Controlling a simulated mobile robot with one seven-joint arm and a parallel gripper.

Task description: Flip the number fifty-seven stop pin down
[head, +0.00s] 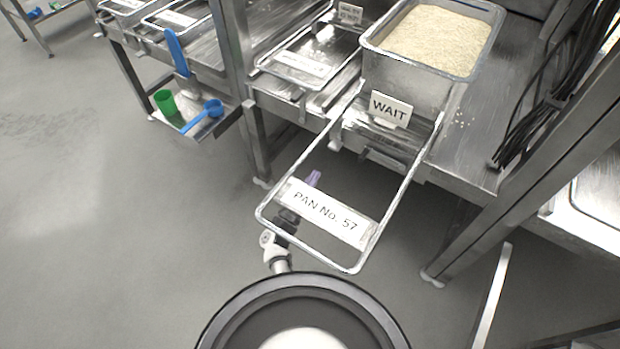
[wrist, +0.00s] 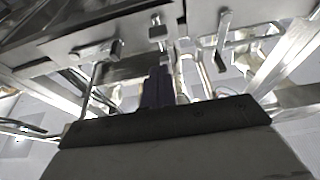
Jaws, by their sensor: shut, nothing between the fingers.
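The label "PAN No. 57" (head: 325,212) sits at the front of an open metal frame (head: 395,203) that juts out from the bench. My gripper (head: 313,178) is below this frame, seen through its opening, with purple fingertips pointing toward the bench. In the wrist view my gripper (wrist: 158,86) is shut and empty, its fingers pointing up at the underside of the metalwork. Small metal pins and levers hang there, one lever (wrist: 222,38) right of the fingers and a dark-ended one (wrist: 97,50) to the left. I cannot tell which is the number fifty-seven stop pin.
A steel pan of rice (head: 412,85) with a "WAIT" sign (head: 390,108) stands behind the frame. A bench leg (head: 255,140) is to the left, a slanted post (head: 520,180) to the right. A side shelf holds a green cup (head: 166,102) and blue scoop (head: 203,116).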

